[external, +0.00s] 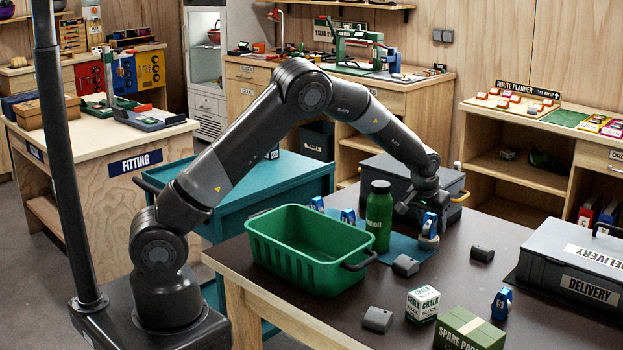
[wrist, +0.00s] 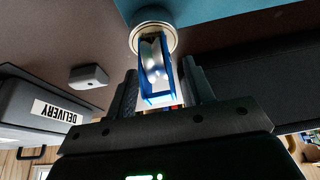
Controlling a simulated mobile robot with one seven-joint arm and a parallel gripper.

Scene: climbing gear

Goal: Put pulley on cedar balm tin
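A blue pulley with a silver wheel (wrist: 156,68) sits between the two fingers of my gripper (wrist: 160,88) in the wrist view; the fingers flank it closely on both sides. The same pulley (external: 430,222) shows upright in the external view, below my gripper (external: 421,210). The tin also shows in the wrist view (wrist: 140,37), just past the pulley's end. The pulley appears to touch the tin or hang very slightly above it; I cannot tell which.
A green bottle (external: 379,217) stands close left of my gripper, with a green basket (external: 310,262) beyond it. More blue pulleys (external: 348,216) (external: 501,303) stand on the table. Grey blocks (external: 405,265), a chalk box (external: 422,304) and a delivery case (external: 580,262) surround the front and right.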

